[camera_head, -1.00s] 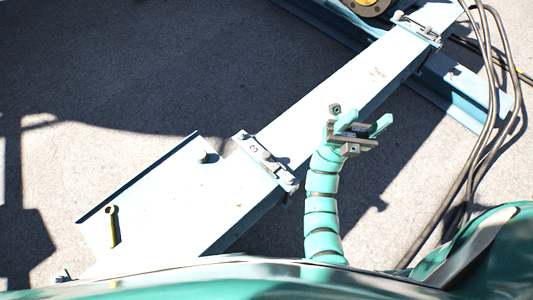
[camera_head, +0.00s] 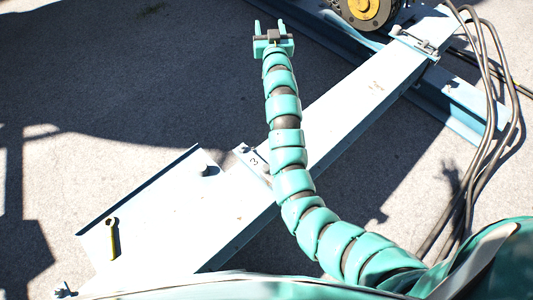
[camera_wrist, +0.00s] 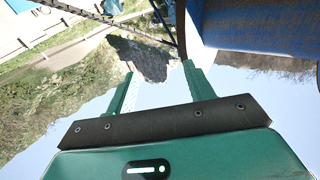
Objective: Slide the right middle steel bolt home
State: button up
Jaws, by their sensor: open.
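A pale blue-white steel beam (camera_head: 350,103) runs diagonally across the head view. A steel latch fitting marked 3 (camera_head: 249,156) sits across its near part, and my arm covers the fitting's right portion. A second steel latch fitting (camera_head: 414,40) sits across the beam's far end. I cannot tell which holds the right middle bolt or how far any bolt is slid. My gripper (camera_head: 269,27) is open and empty, raised at the top of the head view, apart from both fittings. In the wrist view its two green fingers (camera_wrist: 159,68) are spread with nothing between them.
A yellow-handled wrench (camera_head: 112,238) lies on the near plate. Dark cables (camera_head: 476,150) hang along the right. A yellow-hubbed reel part (camera_head: 366,8) shows at the top. The wrist view shows a blue surface (camera_wrist: 260,25) at upper right, a hillside and sky.

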jog(key=s+a+f+n+g, duration=0.1)
jog(key=a+f+g, duration=0.15)
jog(key=f, duration=0.35)
jog(key=a+f+n+g, duration=0.1)
jog(key=a+f+g, duration=0.1)
jog(key=f+g, duration=0.3)
jog(key=n+g+h, duration=0.2)
jog(key=g+h, duration=0.1)
jog(key=g, duration=0.9)
send_near(266, 167)
jog(key=shift+t, duration=0.25)
notch_tip(266, 167, down, 4)
jog(key=shift+s+d+p, duration=0.15)
jog(key=shift+p, duration=0.15)
jog(key=shift+f+b, duration=1)
jog(key=shift+f, duration=2.15)
